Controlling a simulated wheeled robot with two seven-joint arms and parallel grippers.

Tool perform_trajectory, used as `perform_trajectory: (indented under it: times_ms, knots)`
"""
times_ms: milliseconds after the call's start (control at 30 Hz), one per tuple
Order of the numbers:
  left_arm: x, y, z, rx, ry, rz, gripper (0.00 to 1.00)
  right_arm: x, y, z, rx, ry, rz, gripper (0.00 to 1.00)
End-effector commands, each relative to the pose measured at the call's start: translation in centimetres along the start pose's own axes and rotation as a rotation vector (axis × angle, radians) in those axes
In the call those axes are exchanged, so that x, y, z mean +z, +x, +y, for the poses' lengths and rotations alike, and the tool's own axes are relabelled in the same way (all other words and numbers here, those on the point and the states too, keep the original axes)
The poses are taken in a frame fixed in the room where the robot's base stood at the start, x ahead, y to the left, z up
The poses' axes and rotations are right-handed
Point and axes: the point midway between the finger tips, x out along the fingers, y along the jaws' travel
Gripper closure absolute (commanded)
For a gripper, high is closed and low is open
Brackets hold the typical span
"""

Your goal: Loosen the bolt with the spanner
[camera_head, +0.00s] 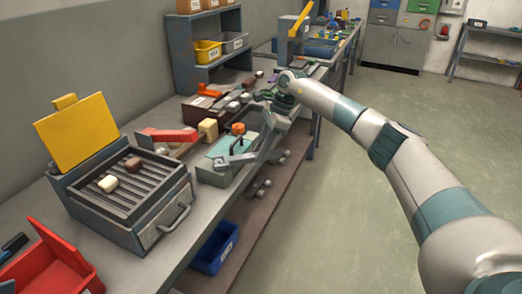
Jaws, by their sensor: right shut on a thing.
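My right gripper (262,151) reaches down over the front edge of the workbench, its arm coming in from the right. It is shut on what looks like the grey handle end of the spanner (236,160). The spanner lies across the front part of a pale green block (213,174), its far end pointing left. An orange round part (238,128) stands up from the block just behind the spanner. I cannot tell clearly which part is the bolt, or whether the spanner's jaw is around it. My left gripper is not in view.
A grill-like box (165,231) with a raised yellow lid (76,131) stands left on the bench. A red open box (47,262) is at front left. Red-topped items (168,135) lie behind the block. A blue bin (214,248) sits below. The floor at right is clear.

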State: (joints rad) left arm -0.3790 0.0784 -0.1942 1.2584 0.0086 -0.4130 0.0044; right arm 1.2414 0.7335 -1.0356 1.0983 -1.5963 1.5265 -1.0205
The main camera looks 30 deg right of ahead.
Motion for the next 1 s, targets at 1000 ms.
perform_trajectory:
  times_ms: [1000]
  knots:
    - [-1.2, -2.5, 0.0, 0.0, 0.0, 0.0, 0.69, 2.2, -5.7, -0.5, -0.019, 0.007, -0.011, 1.0]
